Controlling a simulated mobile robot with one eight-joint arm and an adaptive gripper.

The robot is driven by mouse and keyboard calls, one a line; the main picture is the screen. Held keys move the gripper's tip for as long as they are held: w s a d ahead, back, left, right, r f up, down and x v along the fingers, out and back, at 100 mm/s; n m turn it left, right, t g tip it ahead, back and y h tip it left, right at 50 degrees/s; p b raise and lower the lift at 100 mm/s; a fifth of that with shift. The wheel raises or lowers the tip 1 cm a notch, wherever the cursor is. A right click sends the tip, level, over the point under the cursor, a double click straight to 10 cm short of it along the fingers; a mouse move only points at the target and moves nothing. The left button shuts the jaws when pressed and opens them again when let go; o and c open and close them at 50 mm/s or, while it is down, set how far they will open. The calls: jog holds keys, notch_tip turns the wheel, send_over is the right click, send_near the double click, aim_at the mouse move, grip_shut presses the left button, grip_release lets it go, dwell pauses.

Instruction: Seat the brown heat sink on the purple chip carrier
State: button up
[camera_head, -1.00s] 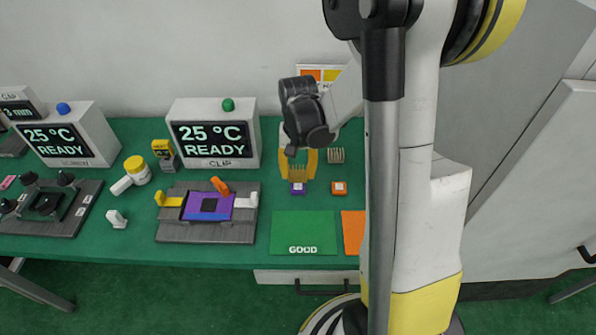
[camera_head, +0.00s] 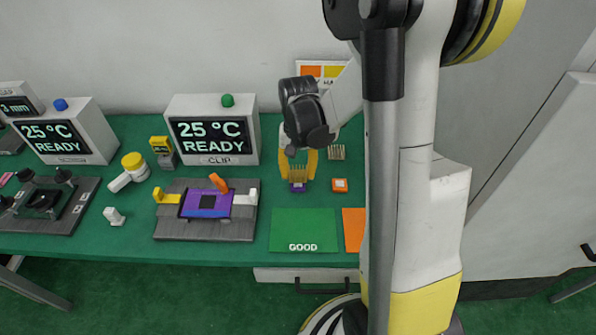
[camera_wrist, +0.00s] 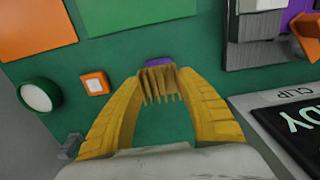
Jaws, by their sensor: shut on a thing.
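The brown heat sink (camera_head: 298,174), a finned block, is in my gripper (camera_head: 298,172), which is shut on it between two yellow fingers. In the wrist view the heat sink (camera_wrist: 158,82) sits between the fingertips (camera_wrist: 160,82), fins toward the camera. The purple chip carrier (camera_head: 298,188) is a small block on the green table directly below the heat sink. It shows in the wrist view as a purple strip (camera_wrist: 158,61) past the heat sink, which hides most of it. The two look very close; I cannot tell whether they touch or line up fully.
An orange carrier (camera_head: 340,185) stands just right, with another finned heat sink (camera_head: 336,152) behind it. A green mat (camera_head: 303,230) and an orange mat (camera_head: 353,230) lie in front. A lever fixture (camera_head: 170,228) holding a purple plate (camera_head: 190,208) stands left.

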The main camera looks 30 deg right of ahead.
jog(key=shift+f, duration=0.1)
dwell(0.3)
jog(key=shift+f+b, duration=0.65)
jog(key=shift+f, duration=0.05)
jog(key=shift+f, duration=0.1)
jog(key=shift+f+b, duration=0.5)
jog(key=o, duration=1.7)
jog(key=shift+r, duration=0.1)
jog(key=shift+r+p, duration=2.6)
jog(key=shift+r, duration=0.85)
